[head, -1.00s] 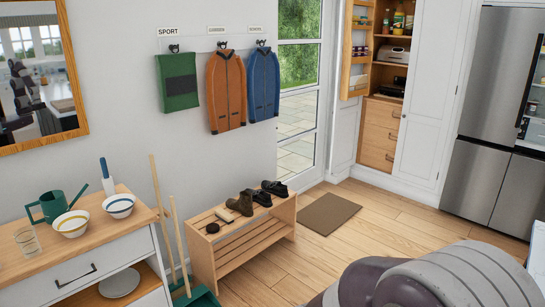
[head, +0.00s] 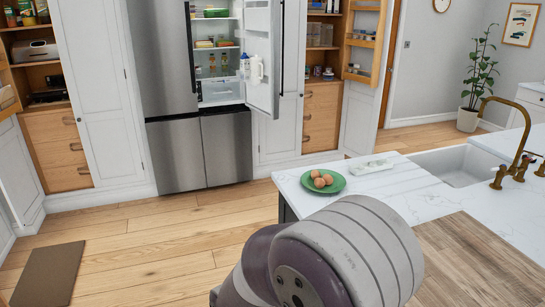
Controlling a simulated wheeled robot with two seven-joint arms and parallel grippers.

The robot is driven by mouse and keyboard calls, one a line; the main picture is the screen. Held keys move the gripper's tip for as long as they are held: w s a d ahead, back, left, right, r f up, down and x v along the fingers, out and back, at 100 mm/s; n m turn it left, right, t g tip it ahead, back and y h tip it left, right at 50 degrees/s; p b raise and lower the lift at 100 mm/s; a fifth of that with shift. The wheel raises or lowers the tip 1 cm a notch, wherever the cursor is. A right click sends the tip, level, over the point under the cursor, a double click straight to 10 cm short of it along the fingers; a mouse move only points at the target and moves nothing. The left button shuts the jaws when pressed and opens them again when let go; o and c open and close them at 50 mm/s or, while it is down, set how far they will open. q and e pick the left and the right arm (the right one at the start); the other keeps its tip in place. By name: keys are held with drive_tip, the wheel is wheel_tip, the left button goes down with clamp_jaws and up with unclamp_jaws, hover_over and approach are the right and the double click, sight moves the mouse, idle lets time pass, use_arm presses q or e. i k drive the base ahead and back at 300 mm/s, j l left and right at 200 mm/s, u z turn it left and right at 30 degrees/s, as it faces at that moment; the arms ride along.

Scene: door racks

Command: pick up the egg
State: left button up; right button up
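Several brown eggs (head: 323,180) lie together on a green plate (head: 335,188). The plate sits on the white marble counter (head: 382,200), near its far left corner. A grey and purple link of my own arm fills the lower middle of the view, in front of the counter. Neither of my grippers shows in the head view.
An open fridge (head: 220,70) stands at the back, its right door (head: 264,55) swung outward. A sink (head: 450,167) with a brass tap (head: 515,145) is to the right of the plate. A wooden board (head: 480,260) covers the counter at the lower right.

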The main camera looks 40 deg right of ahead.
sight(328, 178)
drive_tip(key=i+l+z, duration=0.1)
drive_tip(key=i+z, duration=0.35)
drive_tip(key=i+j+z, duration=0.15)
drive_tip(key=i+z, duration=0.3)
drive_tip(key=i, duration=0.2)
drive_tip(key=i+j+z, duration=0.3)
drive_tip(key=i+z, duration=0.2)
drive_tip(key=i+j+z, duration=0.45)
